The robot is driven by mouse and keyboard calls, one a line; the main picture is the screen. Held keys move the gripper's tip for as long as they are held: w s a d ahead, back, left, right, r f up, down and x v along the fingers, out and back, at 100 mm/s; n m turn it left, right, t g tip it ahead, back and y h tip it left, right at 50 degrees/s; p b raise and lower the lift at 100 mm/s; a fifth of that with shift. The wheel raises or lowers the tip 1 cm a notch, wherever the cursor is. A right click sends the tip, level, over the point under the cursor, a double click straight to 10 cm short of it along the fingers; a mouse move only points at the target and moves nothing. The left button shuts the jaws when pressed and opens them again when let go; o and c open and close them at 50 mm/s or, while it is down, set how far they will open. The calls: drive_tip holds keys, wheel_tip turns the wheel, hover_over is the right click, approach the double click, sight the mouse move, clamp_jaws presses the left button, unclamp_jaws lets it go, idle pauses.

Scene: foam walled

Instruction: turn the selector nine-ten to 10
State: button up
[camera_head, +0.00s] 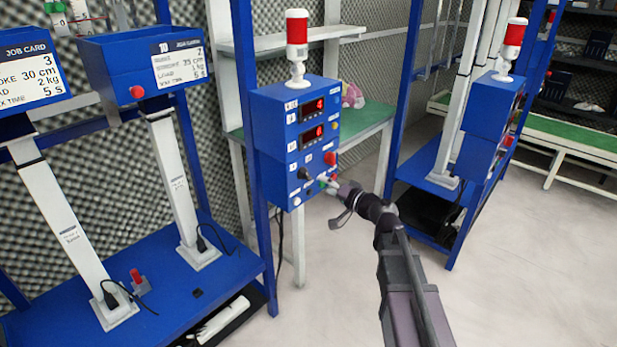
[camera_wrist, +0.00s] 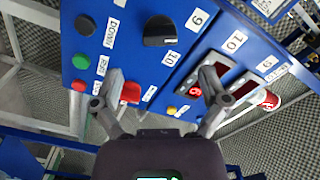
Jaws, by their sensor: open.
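The selector nine-ten is a black knob (camera_wrist: 160,32) on a blue control box, with a label 9 (camera_wrist: 197,18) and a label 10 (camera_wrist: 171,57) beside it in the wrist view. Its pointing direction is hard to tell. In the head view the knob (camera_head: 304,174) sits low on the box's front (camera_head: 280,150). My gripper (camera_wrist: 160,84) is open and empty in the wrist view, its fingers spread below the knob and apart from it. The left finger partly overlaps a red button (camera_wrist: 131,92). In the head view my gripper (camera_head: 328,184) is close to the box's lower front.
Red-digit displays (camera_head: 313,108) and a red-white lamp (camera_head: 297,45) are on the box. Green (camera_wrist: 81,61), black (camera_wrist: 86,25) and red (camera_wrist: 78,86) buttons lie left of my fingers. A second blue box (camera_head: 490,105) stands right. Floor in front is clear.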

sight(309, 176)
drive_tip(key=shift+x, duration=3.4)
drive_tip(key=c, duration=1.2)
